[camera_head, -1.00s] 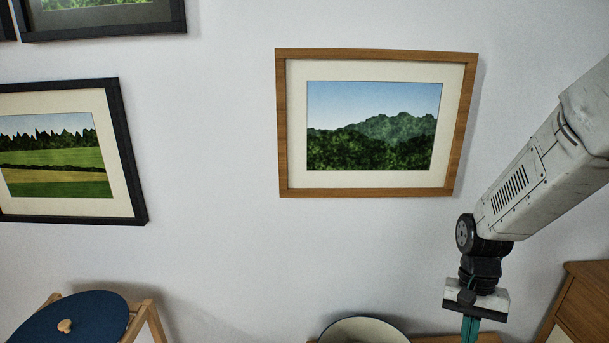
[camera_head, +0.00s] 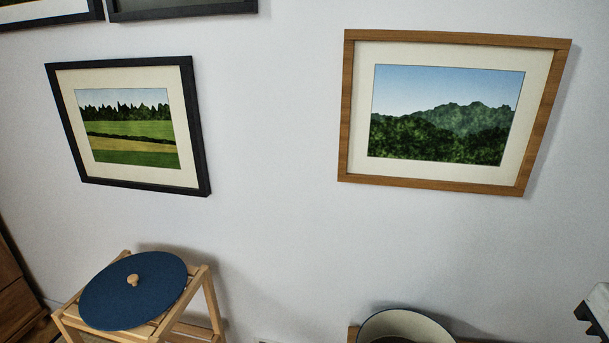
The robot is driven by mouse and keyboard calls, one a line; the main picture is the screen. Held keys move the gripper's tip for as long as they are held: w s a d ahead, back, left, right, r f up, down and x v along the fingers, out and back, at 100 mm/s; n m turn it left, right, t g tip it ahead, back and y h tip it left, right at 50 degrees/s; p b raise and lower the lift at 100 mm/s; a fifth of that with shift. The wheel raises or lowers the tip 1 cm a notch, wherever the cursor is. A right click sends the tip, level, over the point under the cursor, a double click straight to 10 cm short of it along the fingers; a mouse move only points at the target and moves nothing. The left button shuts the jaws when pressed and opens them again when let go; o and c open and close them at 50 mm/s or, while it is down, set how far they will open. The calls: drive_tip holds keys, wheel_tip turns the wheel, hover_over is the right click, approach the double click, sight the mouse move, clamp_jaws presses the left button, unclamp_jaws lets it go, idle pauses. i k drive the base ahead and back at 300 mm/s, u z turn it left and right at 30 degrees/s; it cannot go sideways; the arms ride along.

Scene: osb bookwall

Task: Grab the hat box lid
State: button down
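The hat box lid (camera_head: 160,285) is a round dark blue disc with a small wooden knob (camera_head: 133,279) in its middle. It lies knob up on a light wooden folding stand (camera_head: 207,290) at the lower left. A round open box with a cream inside (camera_head: 425,325), perhaps the hat box, is cut off by the bottom edge right of centre.
A wooden surface (camera_head: 352,333) shows beside the round box. Brown wooden furniture (camera_head: 15,300) stands at the lower left edge. Framed landscape pictures, one black-framed (camera_head: 203,150) and one wood-framed (camera_head: 345,110), hang on the white wall. The space between stand and box looks clear.

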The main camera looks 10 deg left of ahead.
sight(132, 291)
drive_tip(key=u, duration=2.3)
drive_tip(key=k, duration=0.6)
drive_tip(key=u, duration=0.65)
drive_tip(key=i, duration=1.45)
drive_tip(key=z, duration=1.2)
drive_tip(key=i, duration=0.5)
drive_tip(key=z, duration=0.55)
